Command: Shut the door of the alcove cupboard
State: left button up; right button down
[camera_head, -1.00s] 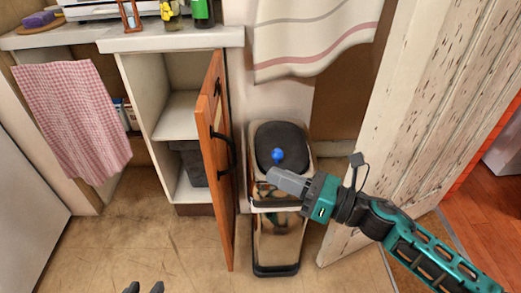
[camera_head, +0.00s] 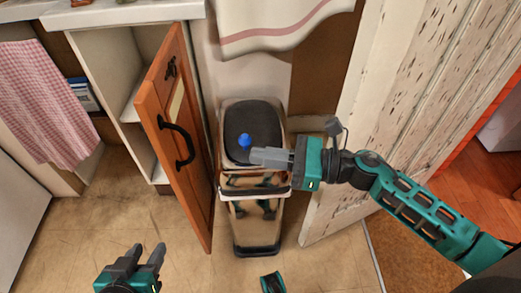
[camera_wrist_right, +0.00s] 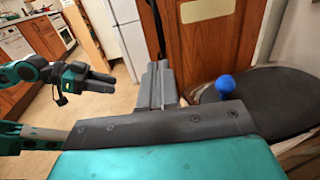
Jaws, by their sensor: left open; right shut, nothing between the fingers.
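The alcove cupboard's orange wooden door (camera_head: 185,115) stands wide open, projecting towards me from the right side of the pale cupboard (camera_head: 92,65). Its black handle (camera_head: 178,141) faces right. The door also shows in the right wrist view (camera_wrist_right: 205,42), ahead of the fingers. My right gripper (camera_head: 254,157) is shut and empty, above the bin and right of the door, apart from it. Its fingers show in the right wrist view (camera_wrist_right: 156,84). My left gripper (camera_head: 148,252) is open and empty, low in front of the cupboard, left of the door's lower edge.
A bin (camera_head: 256,250) with a dark lid and a blue object (camera_head: 245,140) on top stands right of the door. A weathered white door (camera_head: 405,100) is behind my right arm. A checked cloth (camera_head: 45,100) hangs at the left. The floor before the cupboard is clear.

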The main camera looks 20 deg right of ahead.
aim_at(193, 148)
jog(key=x, duration=1.1)
jog(key=shift+w+a, duration=0.1)
jog(key=shift+a, duration=0.05)
jog(key=shift+a, duration=0.1)
